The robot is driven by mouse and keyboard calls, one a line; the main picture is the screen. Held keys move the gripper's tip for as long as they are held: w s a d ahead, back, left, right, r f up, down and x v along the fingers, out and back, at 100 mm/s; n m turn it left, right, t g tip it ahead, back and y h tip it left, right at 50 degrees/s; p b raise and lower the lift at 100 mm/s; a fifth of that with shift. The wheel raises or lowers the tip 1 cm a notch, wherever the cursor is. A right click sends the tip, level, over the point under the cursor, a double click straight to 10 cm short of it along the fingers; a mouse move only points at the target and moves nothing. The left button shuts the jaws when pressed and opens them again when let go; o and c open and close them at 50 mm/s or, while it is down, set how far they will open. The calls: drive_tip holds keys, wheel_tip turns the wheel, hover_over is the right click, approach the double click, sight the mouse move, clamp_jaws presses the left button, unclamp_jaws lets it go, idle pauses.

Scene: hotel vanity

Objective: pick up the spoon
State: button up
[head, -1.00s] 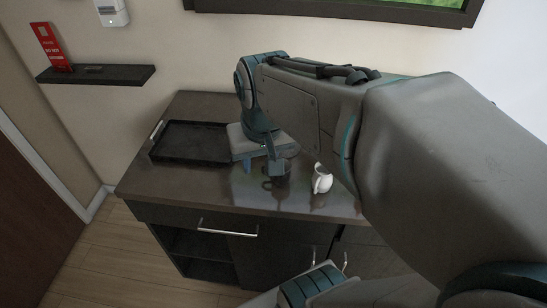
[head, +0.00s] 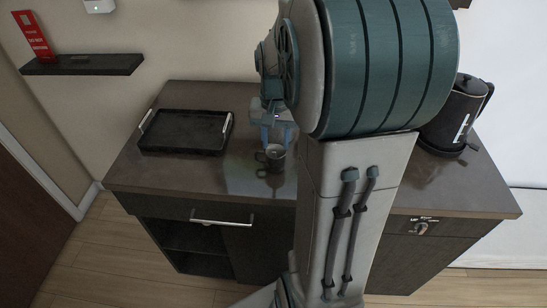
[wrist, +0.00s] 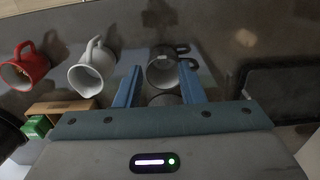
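No spoon can be made out clearly in either view. My gripper (head: 277,134) is over the counter, pointing down, with its two blue fingers apart. A dark grey mug (head: 271,158) stands at the fingertips in the head view. In the wrist view my gripper (wrist: 160,82) is open, and the dark mug (wrist: 163,70) shows between and beyond the fingers. A light patch shows at its mouth; I cannot tell what it is. I cannot tell whether the fingers touch the mug.
A white mug or jug (wrist: 90,72) and a red mug (wrist: 27,67) show left in the wrist view, near a small brown box (wrist: 58,107). A black tray (head: 187,148) lies left on the counter (head: 190,174). A black kettle (head: 455,120) stands right.

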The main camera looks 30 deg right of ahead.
sight(275, 157)
drive_tip(key=shift+a+f+p, duration=0.15)
drive_tip(key=shift+f+p, duration=0.05)
drive_tip(key=shift+f, duration=1.55)
drive_tip(key=shift+a+f+p, duration=0.1)
drive_tip(key=shift+f+p, duration=0.1)
drive_tip(key=shift+f, duration=1.5)
clamp_jaws()
